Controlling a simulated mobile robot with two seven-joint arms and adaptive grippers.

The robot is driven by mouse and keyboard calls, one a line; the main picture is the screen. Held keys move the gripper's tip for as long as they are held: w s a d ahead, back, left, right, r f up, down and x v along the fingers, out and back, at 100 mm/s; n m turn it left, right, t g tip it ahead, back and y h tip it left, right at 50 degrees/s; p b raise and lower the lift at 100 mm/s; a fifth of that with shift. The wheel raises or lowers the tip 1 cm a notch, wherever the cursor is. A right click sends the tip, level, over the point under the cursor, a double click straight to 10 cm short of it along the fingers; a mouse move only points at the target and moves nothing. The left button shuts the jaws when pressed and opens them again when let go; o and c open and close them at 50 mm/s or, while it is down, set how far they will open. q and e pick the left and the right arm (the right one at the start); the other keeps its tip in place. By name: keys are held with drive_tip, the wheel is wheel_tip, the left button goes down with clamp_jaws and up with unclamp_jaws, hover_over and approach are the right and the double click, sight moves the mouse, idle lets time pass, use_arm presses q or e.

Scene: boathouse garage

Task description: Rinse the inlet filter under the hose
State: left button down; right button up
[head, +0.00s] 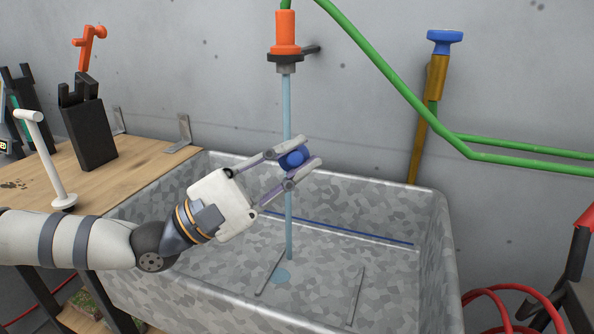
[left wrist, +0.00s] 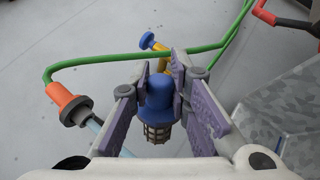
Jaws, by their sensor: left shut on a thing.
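My left gripper (head: 306,153) is shut on the blue inlet filter (head: 292,160) above the metal sink. In the left wrist view the filter (left wrist: 158,102) shows a blue cap and a pale mesh cage between the finger pads. The hose (head: 365,62) is green and ends in an orange nozzle (head: 286,34) above the gripper. A pale blue stream (head: 287,108) runs straight down from the nozzle, past the gripped filter, to the sink floor. Whether the water touches the filter I cannot tell. My right gripper does not show.
The galvanised sink (head: 437,250) stands against the concrete wall. A brass pipe with a blue tap handle (head: 444,38) is behind it at right. A wooden bench (head: 140,165) at left bears a black holder (head: 90,135) and a white stand (head: 48,155). Red hose (head: 515,290) lies lower right.

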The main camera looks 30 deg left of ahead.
use_arm(q)
drive_tip(key=w+a+b, duration=0.3)
drive_tip(key=w+a, duration=0.4)
drive_tip(key=w, duration=0.2)
drive_tip(key=shift+w+a, duration=0.25)
drive_tip(key=shift+a, duration=0.15)
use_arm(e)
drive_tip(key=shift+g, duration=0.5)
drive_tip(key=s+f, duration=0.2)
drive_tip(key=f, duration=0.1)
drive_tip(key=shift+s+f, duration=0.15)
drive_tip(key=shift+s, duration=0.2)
use_arm(q)
drive_tip(key=shift+s, duration=0.1)
idle(0.8)
